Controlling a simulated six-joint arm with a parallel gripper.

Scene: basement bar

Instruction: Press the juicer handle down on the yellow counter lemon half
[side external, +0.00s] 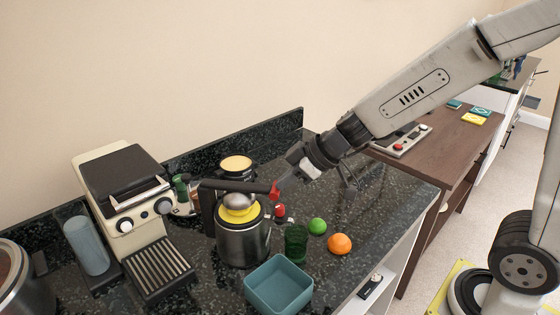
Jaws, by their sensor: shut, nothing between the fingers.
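The juicer (243,246) is a silver pot-like body standing on the dark stone counter. A yellow lemon half (241,215) shows as a yellow rim on top of it, under a grey dome. The black handle (235,186) lies roughly level above the dome and ends in a red tip on its right. My gripper (284,187) reaches in from the upper right, its fingers shut and empty beside the red tip. I cannot tell whether they touch it.
A cream espresso machine (137,215) stands left of the juicer. A teal square bowl (278,286), a dark green glass (296,243), a lime (317,226) and an orange (340,244) are in front and to the right. The counter's right part is mostly clear.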

